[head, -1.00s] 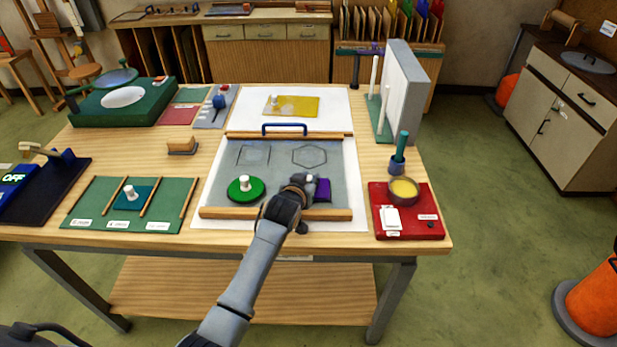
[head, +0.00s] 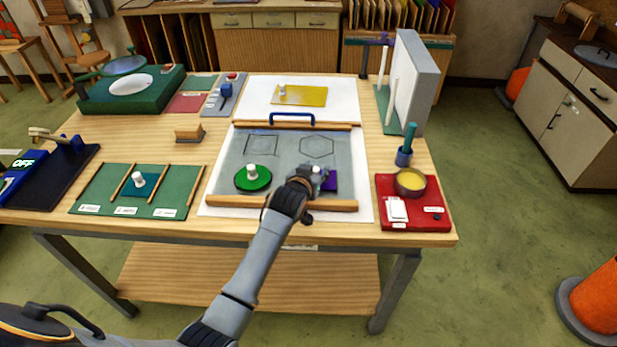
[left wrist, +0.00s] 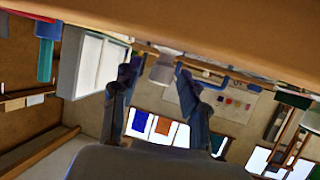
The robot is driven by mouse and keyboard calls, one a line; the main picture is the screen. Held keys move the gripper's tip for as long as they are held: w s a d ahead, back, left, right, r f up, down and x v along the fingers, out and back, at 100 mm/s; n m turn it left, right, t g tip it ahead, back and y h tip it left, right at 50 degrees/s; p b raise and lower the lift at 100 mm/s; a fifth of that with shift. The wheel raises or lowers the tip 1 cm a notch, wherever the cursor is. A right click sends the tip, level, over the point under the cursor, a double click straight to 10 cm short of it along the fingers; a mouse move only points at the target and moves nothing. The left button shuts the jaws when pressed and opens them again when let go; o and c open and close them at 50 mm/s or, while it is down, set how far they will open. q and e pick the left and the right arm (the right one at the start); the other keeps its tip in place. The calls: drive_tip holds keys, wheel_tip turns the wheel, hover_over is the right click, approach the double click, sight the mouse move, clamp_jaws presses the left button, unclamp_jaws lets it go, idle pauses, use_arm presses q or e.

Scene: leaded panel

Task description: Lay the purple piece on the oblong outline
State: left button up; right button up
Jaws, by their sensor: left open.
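The purple piece (head: 331,181) lies at the lower right of the grey panel (head: 290,170), partly hidden by my left gripper (head: 309,176). Its white knob (head: 317,172) shows beside the fingers. In the left wrist view my left gripper (left wrist: 155,73) is open, with a pale knob (left wrist: 163,70) between or just beyond the fingertips. A four-sided outline (head: 262,145) and a hexagon outline (head: 317,147) are bare in the panel's upper half. I cannot see whether an outline lies under the purple piece. My right gripper is not in view.
A green round piece (head: 253,179) lies at the panel's lower left. Wooden rails (head: 235,201) bound the panel front and back, with a blue handle (head: 291,117) behind. A red base with a bowl (head: 411,181) stands right. A yellow piece (head: 300,95) lies behind.

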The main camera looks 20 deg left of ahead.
use_arm(q)
drive_tip(key=v, duration=1.1)
drive_tip(key=shift+s+b, duration=0.3)
drive_tip(key=shift+b, duration=0.15)
drive_tip(key=s+f+m+g, duration=0.1)
drive_tip(key=s+f+g, duration=0.25)
drive_tip(key=s, duration=0.65)
drive_tip(key=s+f+g, duration=0.3)
drive_tip(key=s+f, duration=0.1)
drive_tip(key=s, duration=0.7)
drive_tip(key=s+f+m+g, duration=0.1)
drive_tip(key=s+f+g, duration=0.3)
drive_tip(key=s, duration=0.6)
wheel_tip(320, 180, down, 25)
drive_tip(key=s, duration=0.1)
drive_tip(key=s+a+f+g, duration=0.1)
drive_tip(key=s+a+f, duration=0.1)
drive_tip(key=s+f, duration=0.6)
drive_tip(key=s+a+f+g, duration=0.1)
drive_tip(key=s+f, duration=0.8)
drive_tip(key=shift+a+f+m+b, duration=0.25)
drive_tip(key=shift+a+m+b, duration=0.05)
drive_tip(key=shift+a+b, duration=0.15)
